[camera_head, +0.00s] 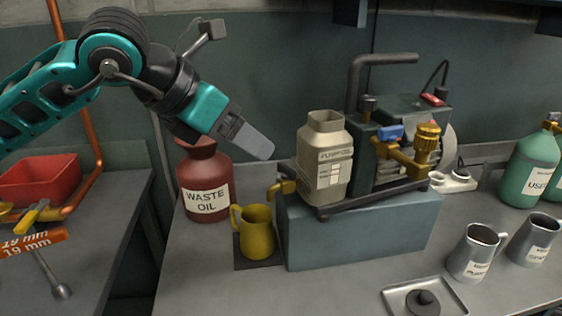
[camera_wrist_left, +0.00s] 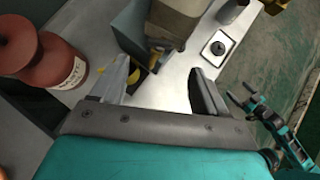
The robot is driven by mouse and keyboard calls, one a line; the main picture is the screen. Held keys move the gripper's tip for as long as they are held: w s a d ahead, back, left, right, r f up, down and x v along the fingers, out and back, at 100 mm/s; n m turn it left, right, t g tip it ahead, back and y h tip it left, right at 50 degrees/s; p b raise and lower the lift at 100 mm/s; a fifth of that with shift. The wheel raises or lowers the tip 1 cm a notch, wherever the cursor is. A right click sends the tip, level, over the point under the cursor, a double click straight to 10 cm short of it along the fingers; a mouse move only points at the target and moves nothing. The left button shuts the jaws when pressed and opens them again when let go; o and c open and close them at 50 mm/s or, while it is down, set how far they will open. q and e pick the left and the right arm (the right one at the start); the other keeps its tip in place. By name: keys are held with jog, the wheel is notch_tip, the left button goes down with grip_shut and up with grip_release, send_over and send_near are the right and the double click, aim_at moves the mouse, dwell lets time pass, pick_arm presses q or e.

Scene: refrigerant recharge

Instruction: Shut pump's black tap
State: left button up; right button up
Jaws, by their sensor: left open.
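The pump (camera_head: 415,110) stands on a blue-grey block (camera_head: 355,235), with a blue tap handle (camera_head: 388,132) and a gold cap (camera_head: 428,130). A brass drain outlet (camera_head: 284,187) sticks out left, above a yellow jug (camera_head: 257,234); I cannot make out a black handle on it. A black knob (camera_head: 368,104) tops a fitting on the pump. My left gripper (camera_head: 264,150) is open and empty, up and left of the outlet. In the left wrist view its fingers (camera_wrist_left: 162,70) are apart, with the jug (camera_wrist_left: 138,78) partly behind one. My right gripper (camera_wrist_left: 244,93) is small there, its jaws unclear.
A beige oil bottle (camera_head: 325,165) stands before the pump. A red waste oil bottle (camera_head: 204,180) stands close under my left gripper. Metal jugs (camera_head: 472,252), a small tray (camera_head: 395,300) with a black piece, and a green cylinder (camera_head: 533,170) are at right.

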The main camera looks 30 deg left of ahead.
aim_at(286, 167)
pick_arm(q)
jog(key=x, duration=1)
jog(key=shift+w+d+f, duration=0.1)
jog(key=shift+w+f, duration=0.15)
pick_arm(e)
jog(key=shift+r, duration=0.2)
